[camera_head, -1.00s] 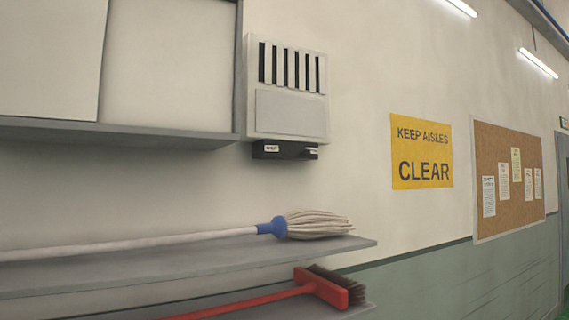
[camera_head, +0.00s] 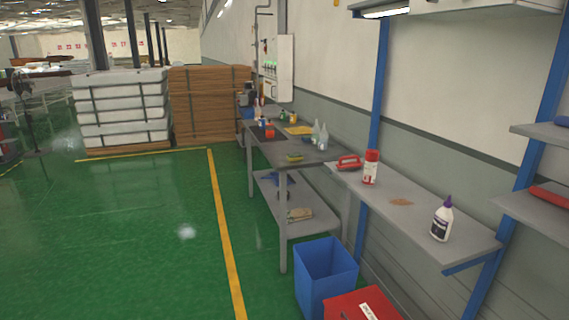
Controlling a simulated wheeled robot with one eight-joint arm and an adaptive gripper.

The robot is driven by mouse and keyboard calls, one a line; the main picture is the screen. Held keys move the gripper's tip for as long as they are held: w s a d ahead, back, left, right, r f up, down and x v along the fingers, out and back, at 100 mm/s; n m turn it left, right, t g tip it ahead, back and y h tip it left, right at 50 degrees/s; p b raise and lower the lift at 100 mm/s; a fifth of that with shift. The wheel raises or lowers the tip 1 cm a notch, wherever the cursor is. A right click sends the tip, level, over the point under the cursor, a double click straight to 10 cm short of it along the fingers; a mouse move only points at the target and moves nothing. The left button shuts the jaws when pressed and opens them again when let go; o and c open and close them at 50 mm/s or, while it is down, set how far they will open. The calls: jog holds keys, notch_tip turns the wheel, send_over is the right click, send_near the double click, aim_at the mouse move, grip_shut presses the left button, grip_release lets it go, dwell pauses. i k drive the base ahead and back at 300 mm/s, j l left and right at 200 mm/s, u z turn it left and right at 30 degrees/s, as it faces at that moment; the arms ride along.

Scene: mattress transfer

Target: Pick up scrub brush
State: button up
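A small red object with a handle-like top (camera_head: 348,162), which looks like a scrub brush, lies at the far left end of the grey wall shelf (camera_head: 468,240). It is small in the head view and its bristles are not clear. A red and white can (camera_head: 370,167) stands just right of it. A tan item (camera_head: 299,214) on the lower shelf of the workbench and a yellow item (camera_head: 295,157) on its top are too small to name surely. My gripper is not in view.
The grey workbench (camera_head: 318,157) carries several bottles. A white bottle (camera_head: 442,219) stands on the wall shelf. A blue bin (camera_head: 326,272) and a red box (camera_head: 362,305) stand on the floor below. Green floor (camera_head: 130,240) is open to the left, past a yellow line (camera_head: 225,235).

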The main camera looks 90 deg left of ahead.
aim_at(357, 165)
jog(key=u, duration=2.5)
jog(key=j+u, duration=0.2)
jog(key=j, duration=0.15)
jog(key=i+j+u, duration=0.35)
jog(key=i+j, duration=0.35)
jog(key=i+j+u, duration=0.15)
jog(key=i+j, duration=0.25)
jog(key=i, duration=0.25)
jog(key=i+j+u, duration=0.1)
jog(key=i+j, duration=0.25)
jog(key=i, duration=0.25)
jog(key=i+l+z, duration=0.15)
jog(key=i+z, duration=0.65)
jog(key=i, duration=0.2)
jog(key=i+j+z, duration=0.2)
jog(key=i+z, duration=0.15)
jog(key=i, duration=0.15)
jog(key=i+j+z, duration=0.4)
jog(key=i+z, duration=0.45)
jog(key=i+j+z, duration=0.15)
jog(key=i+z, duration=0.3)
jog(key=i, duration=0.15)
